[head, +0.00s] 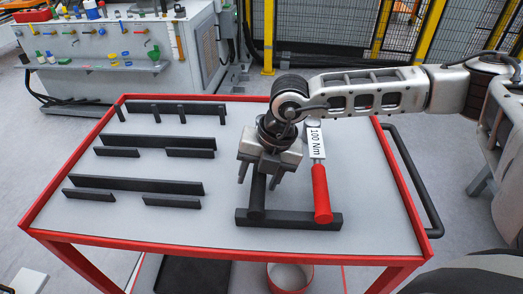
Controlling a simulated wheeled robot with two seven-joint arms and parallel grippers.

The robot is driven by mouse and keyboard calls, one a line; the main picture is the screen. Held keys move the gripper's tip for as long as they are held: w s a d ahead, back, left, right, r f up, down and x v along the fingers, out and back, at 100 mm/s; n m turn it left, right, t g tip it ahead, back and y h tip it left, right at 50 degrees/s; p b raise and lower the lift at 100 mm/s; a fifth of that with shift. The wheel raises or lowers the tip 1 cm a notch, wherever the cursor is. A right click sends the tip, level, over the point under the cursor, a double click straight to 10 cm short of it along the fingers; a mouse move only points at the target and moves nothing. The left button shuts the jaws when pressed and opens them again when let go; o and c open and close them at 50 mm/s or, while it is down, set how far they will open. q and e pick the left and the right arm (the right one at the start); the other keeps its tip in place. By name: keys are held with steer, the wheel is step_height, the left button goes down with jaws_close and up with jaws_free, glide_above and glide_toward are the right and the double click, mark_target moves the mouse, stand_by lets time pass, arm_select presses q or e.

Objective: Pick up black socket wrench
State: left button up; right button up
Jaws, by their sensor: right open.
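The black socket wrench (257,197) lies near the middle-right of the red-framed cart top. Its near end rests at a low black bar (300,220); its far part is hidden under my right gripper. My right gripper (260,178) points down above the wrench. Its fingers are open, one on each side of the handle; whether they touch it I cannot tell. My left gripper is not in view.
A torque wrench with a red handle (321,192) and a "100 Nm" label lies close to the right of my gripper. Several black rack bars (135,185) stand on the left of the cart (225,240). The cart's right side is clear, with a black push handle (415,185) beyond.

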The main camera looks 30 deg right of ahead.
steer(key=shift+c, duration=0.3)
steer(key=c, duration=1)
steer(key=shift+r, duration=0.1)
jaws_close()
